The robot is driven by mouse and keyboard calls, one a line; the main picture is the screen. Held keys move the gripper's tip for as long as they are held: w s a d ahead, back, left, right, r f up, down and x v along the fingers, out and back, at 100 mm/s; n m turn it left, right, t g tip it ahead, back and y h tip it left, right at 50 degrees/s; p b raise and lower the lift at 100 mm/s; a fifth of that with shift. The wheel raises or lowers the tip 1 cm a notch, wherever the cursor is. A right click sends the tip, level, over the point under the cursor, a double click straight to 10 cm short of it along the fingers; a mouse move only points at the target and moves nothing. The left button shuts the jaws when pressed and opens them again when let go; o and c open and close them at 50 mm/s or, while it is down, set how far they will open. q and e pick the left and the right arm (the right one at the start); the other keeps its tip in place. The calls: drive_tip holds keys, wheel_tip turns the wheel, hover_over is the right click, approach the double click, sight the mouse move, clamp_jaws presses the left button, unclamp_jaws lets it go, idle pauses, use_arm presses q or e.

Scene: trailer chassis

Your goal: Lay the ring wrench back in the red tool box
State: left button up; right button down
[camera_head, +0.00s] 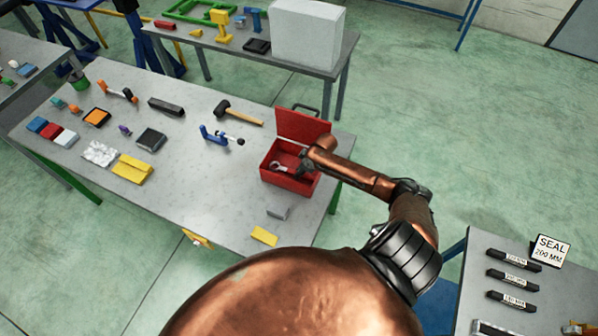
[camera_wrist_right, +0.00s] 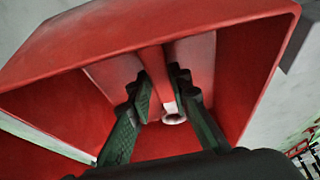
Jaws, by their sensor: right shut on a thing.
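The red tool box (camera_head: 289,187) stands open on the grey workbench, its lid raised at the back. My right gripper (camera_head: 304,166) reaches down into the box from the right. A metal wrench (camera_head: 279,166) shows inside the box beside the gripper's fingers. In the right wrist view, the green-padded fingers (camera_wrist_right: 160,95) are inside the red box walls (camera_wrist_right: 60,115), with the pale ring end of the ring wrench (camera_wrist_right: 173,118) between them. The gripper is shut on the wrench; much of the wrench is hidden. My left gripper is not in view.
A hammer (camera_head: 240,113) and a blue clamp-like tool (camera_head: 215,135) lie left of the box on the workbench (camera_head: 205,185). A grey block (camera_head: 279,212) and a yellow block (camera_head: 264,236) lie in front. Another table (camera_head: 470,290) with black labelled pieces stands at the lower right.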

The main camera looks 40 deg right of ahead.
drive_tip(key=shift+p, duration=0.6)
idle(1.1)
drive_tip(key=c, duration=1.7)
unclamp_jaws()
drive_tip(key=o, duration=0.5)
